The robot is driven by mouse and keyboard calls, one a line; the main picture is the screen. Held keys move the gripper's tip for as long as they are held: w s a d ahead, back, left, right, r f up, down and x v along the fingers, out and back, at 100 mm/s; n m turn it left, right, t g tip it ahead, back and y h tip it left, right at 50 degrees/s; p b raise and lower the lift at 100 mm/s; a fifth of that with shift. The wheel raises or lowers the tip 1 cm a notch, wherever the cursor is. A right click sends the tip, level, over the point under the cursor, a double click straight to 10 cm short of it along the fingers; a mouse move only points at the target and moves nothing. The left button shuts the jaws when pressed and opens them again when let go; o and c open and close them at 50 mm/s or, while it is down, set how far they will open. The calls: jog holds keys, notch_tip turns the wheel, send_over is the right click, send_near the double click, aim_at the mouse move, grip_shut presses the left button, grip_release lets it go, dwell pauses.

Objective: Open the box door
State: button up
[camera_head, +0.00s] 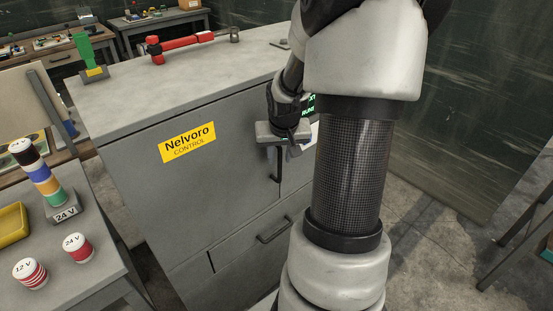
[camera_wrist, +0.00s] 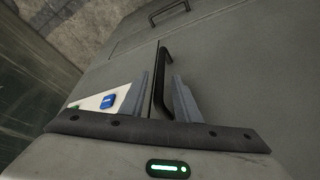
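The box is a grey cabinet (camera_head: 130,150) with a yellow "Nelvoro CONTROL" label (camera_head: 187,142) on its door. A vertical black door handle (camera_head: 275,165) sits near the door's right edge, by the seam. My gripper (camera_head: 292,150) is at the upper part of this handle, partly hidden behind my arm. In the wrist view, the fingers of my gripper (camera_wrist: 162,76) are spread apart, with the black handle (camera_wrist: 164,75) between them and a visible gap on each side. The door looks shut, with a dark seam beside the handle.
A drawer handle (camera_head: 274,230) is below the door. A side table at left holds a colored stack (camera_head: 41,175) and red-white cylinders (camera_head: 78,248). Floor is open at right.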

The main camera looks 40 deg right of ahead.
jog(key=shift+w+d+f, duration=0.15)
jog(key=shift+w+f, duration=0.05)
jog(key=shift+f, duration=0.35)
grip_shut()
jog(key=shift+s, duration=0.1)
